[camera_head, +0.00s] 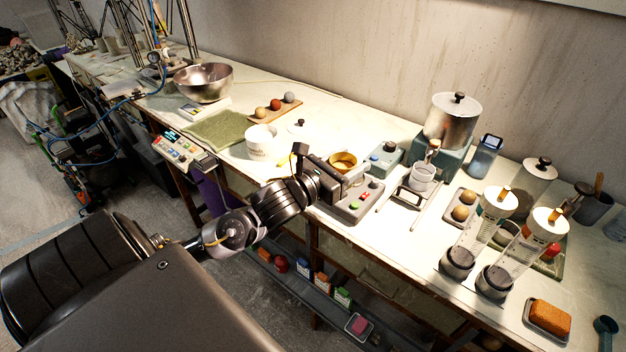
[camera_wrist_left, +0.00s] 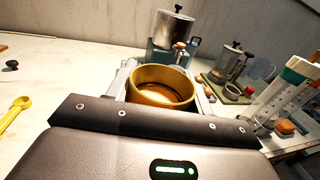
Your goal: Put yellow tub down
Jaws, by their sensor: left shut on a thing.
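The yellow tub (camera_head: 344,158) is at the front middle of the bench, beside a grey control box. It looks round, open-topped and upright. In the left wrist view the tub (camera_wrist_left: 162,76) stands just beyond the gripper's dark body, with its inside visible. My left gripper (camera_head: 337,174) is shut on the yellow tub. The fingers are mostly hidden, and I cannot tell whether the tub's base touches anything. My right gripper is out of view.
The grey control box (camera_head: 354,206) with coloured buttons lies close by the gripper. A white tub (camera_head: 261,146) stands to the left, and a grey-blue box (camera_head: 384,160) lies behind. A metal frame (camera_head: 408,196) with a small cup is to the right. Clear bench lies around the black-knobbed lid (camera_head: 300,129).

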